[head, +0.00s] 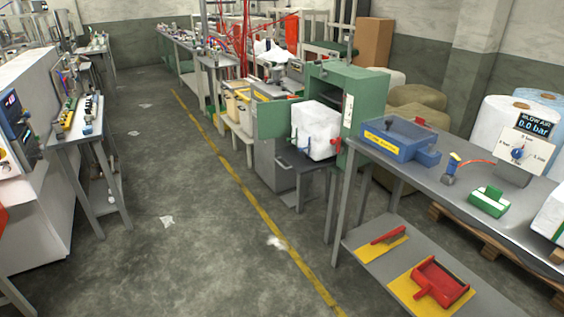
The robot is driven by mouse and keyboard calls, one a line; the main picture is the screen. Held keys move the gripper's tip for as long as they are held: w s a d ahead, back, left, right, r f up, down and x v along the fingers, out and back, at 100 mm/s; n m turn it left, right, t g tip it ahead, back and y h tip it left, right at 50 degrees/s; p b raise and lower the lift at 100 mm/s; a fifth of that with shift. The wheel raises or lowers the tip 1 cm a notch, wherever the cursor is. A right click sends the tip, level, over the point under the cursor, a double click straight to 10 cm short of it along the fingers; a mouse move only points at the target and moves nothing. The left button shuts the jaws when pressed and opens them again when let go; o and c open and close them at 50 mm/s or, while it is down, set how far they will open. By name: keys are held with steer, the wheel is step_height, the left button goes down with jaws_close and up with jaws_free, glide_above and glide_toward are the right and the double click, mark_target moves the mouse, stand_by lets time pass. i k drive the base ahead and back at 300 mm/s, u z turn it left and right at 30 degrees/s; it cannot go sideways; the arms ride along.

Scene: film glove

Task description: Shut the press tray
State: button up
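A green press cabinet (365,105) stands in the middle, right of the yellow floor line. Its green door panel (278,121) stands open to the left. A white, bale-like block (322,117) sits in front of the opening on a dark tray or platform (318,166), which sticks out from the cabinet. I cannot tell whether this platform is the press tray. Small blue and red clips or handles show at the block's lower sides. My gripper is not in view.
A grey workbench (468,172) on the right holds a blue bin (400,150), a green block (489,202) and an air gauge (517,154). Its lower shelf holds a red dustpan (442,282) and a brush (388,235). The aisle floor (180,240) is mostly clear, with white scraps.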

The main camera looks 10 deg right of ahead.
mark_target(300, 161)
steer(key=z, duration=0.05)
steer(key=i, duration=0.9)
steer(key=u, duration=0.4)
steer(key=i, duration=1.5)
